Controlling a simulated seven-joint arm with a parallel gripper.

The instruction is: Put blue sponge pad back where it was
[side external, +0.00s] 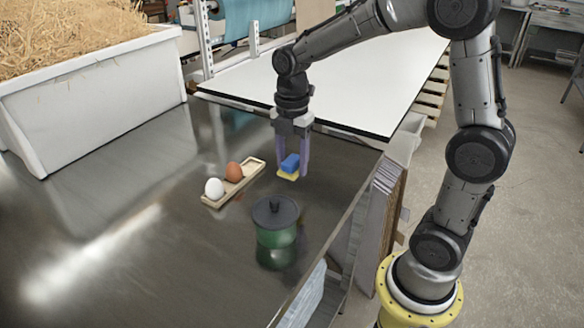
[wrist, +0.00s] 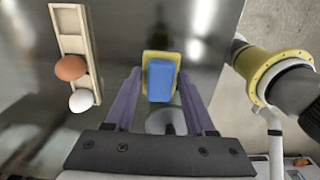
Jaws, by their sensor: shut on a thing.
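The blue sponge pad (side external: 290,162) is between the fingers of my gripper (side external: 292,172), which is shut on it. A flat yellow piece (side external: 288,176) shows directly beneath the blue pad; I cannot tell whether it is joined to it or apart. In the wrist view the blue pad (wrist: 161,80) lies between the two purple fingers (wrist: 161,92), with the yellow piece (wrist: 149,56) showing as a rim around its far end. Whether the pieces touch the table is unclear.
A wooden holder (side external: 250,172) with a brown egg (side external: 234,172) and a white egg (side external: 214,188) lies left of my gripper. A green canister (side external: 275,245) with a dark lid (side external: 275,210) stands nearer the camera. The metal table (side external: 130,240) is clear at left.

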